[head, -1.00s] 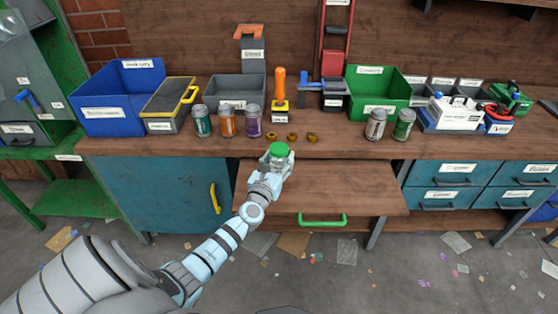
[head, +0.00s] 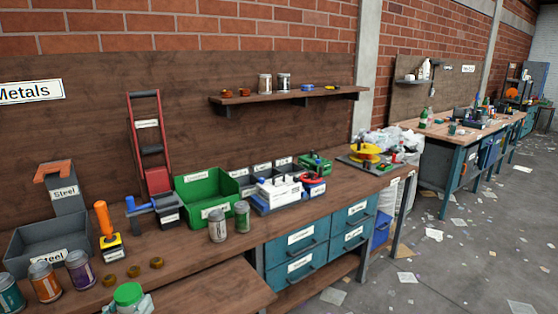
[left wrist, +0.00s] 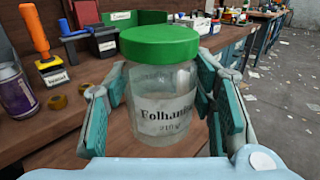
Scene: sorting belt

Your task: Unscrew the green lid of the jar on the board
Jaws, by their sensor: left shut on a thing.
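The jar with the green lid (left wrist: 160,42) is in the middle of the left wrist view. Its body (left wrist: 160,85) is clear and carries a white label reading something like "Folhan". The lid sits on the jar, which looks upright. My left gripper (left wrist: 160,120) is shut on the jar's body, with teal-padded fingers on both sides below the lid. In the head view the green lid (head: 128,294) shows at the bottom edge, with a little of the left gripper (head: 132,308) under it. The board (head: 218,292) pulled out from the bench is partly in view. My right gripper is not in view.
On the bench stand several cans, including a purple can (head: 80,270), a silver can (head: 217,225) and a green can (head: 242,216). Brass rings (head: 134,271) lie near an orange-handled tool (head: 106,230). A green bin (head: 207,193) stands behind. A second bench (head: 465,135) is farther right.

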